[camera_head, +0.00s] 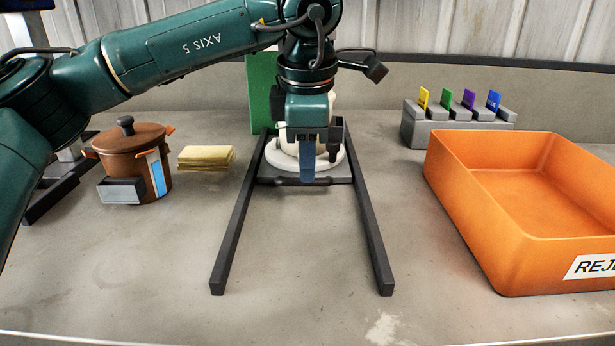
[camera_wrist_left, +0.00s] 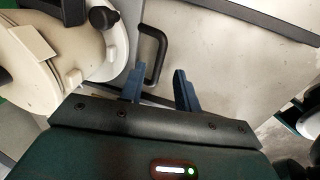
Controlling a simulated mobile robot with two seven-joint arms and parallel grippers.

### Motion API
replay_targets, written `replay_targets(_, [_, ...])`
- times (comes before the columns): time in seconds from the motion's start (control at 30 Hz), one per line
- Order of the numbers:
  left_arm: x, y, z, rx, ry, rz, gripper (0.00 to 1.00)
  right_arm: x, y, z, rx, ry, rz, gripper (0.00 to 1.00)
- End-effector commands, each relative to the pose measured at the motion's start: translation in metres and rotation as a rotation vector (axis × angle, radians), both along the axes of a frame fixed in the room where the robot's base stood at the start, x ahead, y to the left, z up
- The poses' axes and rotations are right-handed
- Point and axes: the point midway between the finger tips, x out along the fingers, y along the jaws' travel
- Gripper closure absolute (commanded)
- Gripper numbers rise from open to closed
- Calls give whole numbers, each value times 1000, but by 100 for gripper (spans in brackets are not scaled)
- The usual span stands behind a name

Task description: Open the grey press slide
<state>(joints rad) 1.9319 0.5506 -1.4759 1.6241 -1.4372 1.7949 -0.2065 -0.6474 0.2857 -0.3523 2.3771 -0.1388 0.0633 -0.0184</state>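The grey press slide (camera_head: 341,171) is a flat plate at the far end between two dark rails (camera_head: 369,215). A white round press part stands on it, partly hidden behind my arm. A black bar handle (camera_head: 275,181) runs along the slide's front edge; it also shows as a black loop in the left wrist view (camera_wrist_left: 164,45). My left gripper (camera_head: 307,178) points down over the handle. Its blue fingers (camera_wrist_left: 160,70) are apart, with part of the handle showing between them in the wrist view. Contact cannot be told. My right gripper is not in view.
A brown pot (camera_head: 128,165) and yellow pads (camera_head: 206,157) stand left of the rails. An orange reject bin (camera_head: 480,215) stands to the right, with a grey holder of coloured tabs (camera_head: 420,128) behind it. The counter between and in front of the rails is clear.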

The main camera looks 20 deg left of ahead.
Motion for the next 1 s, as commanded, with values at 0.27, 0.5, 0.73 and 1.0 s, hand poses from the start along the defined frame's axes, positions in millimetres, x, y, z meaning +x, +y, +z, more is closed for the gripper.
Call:
replay_targets(0.27, [5, 1, -25, -1, 0, 0, 67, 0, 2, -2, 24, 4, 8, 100])
replay_targets(0.5, [5, 2, -26, -1, 0, 0, 67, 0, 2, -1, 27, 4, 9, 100])
replay_targets(0.73, [5, 2, -26, -1, 0, 0, 82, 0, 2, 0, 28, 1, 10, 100])
replay_targets(1.0, [5, 2, -26, -1, -1, 0, 100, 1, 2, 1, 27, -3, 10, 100])
